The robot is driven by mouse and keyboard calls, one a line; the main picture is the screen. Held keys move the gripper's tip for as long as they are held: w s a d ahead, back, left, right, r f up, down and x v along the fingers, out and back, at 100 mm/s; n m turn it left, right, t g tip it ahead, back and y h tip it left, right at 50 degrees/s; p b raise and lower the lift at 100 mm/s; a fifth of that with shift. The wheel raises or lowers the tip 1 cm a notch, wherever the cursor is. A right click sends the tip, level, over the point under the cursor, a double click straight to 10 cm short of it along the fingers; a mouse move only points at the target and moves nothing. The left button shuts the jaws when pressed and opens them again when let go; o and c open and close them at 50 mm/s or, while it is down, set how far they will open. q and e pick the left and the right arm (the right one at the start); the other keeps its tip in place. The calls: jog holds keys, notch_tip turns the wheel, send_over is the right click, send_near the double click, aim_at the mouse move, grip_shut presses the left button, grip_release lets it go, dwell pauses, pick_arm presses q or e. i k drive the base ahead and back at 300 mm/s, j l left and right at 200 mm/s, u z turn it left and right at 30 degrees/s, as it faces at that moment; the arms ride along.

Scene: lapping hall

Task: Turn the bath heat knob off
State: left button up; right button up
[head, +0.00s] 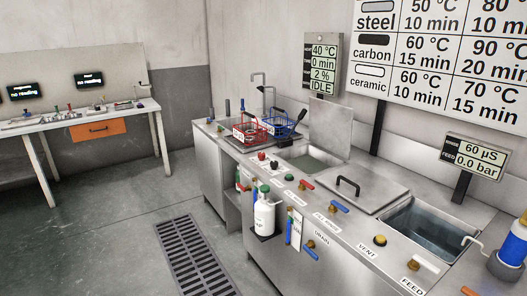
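A steel bench (320,215) runs along the right wall. A green knob (289,177) stands nearer the front edge. Labels beside them are too small to read, so I cannot tell which is the bath heat knob or its setting. A wall display (322,70) reads 40 °C, 0 min, 2 % and IDLE. Neither gripper is in view.
Red (250,133) and blue (283,124) baskets stand at the bench's far end. A white bottle (264,215) hangs at its front. Nearer are a closed lid (352,187) and a water-filled basin (428,228). A floor grate (192,255) lies in open floor.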

aim_at(261, 156)
jog(key=i+j+z, duration=0.15)
jog(key=i+j, duration=0.4)
jog(key=i+j+z, duration=0.2)
jog(key=i+j, duration=0.35)
jog(key=i+j+z, duration=0.15)
jog(key=i+j, duration=0.35)
jog(key=j, duration=0.2)
